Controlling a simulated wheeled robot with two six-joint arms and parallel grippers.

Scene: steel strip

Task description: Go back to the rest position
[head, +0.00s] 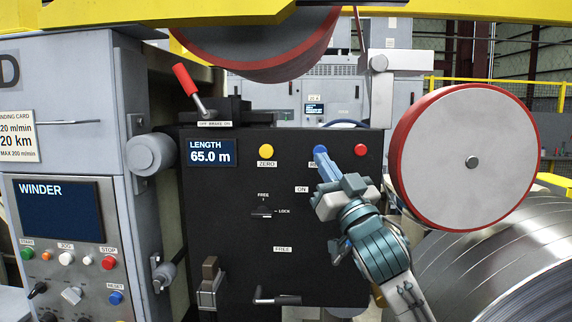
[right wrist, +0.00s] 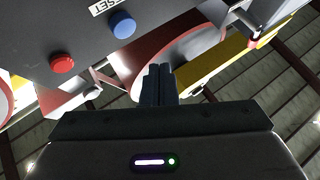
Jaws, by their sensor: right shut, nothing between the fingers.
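My right gripper (head: 322,158) is in front of the black control panel (head: 225,255), its arm coming up from the lower right. Its fingers are shut with nothing between them, and they also show together in the right wrist view (right wrist: 159,82). In the head view the fingertips overlap the lower edge of the blue button (head: 320,148) and cover most of its label. In the right wrist view the blue button (right wrist: 123,24) stands clear of the fingers, up and left of them. I cannot tell the exact gap. My left gripper is not in view.
The panel carries a yellow button (head: 266,151), a red button (head: 361,150), a LENGTH display (head: 211,152) reading 65.0 m and a red-handled lever (head: 185,79). A red-rimmed wheel (head: 440,150) and a steel coil (head: 490,265) are on the right. The winder console (head: 60,165) is left.

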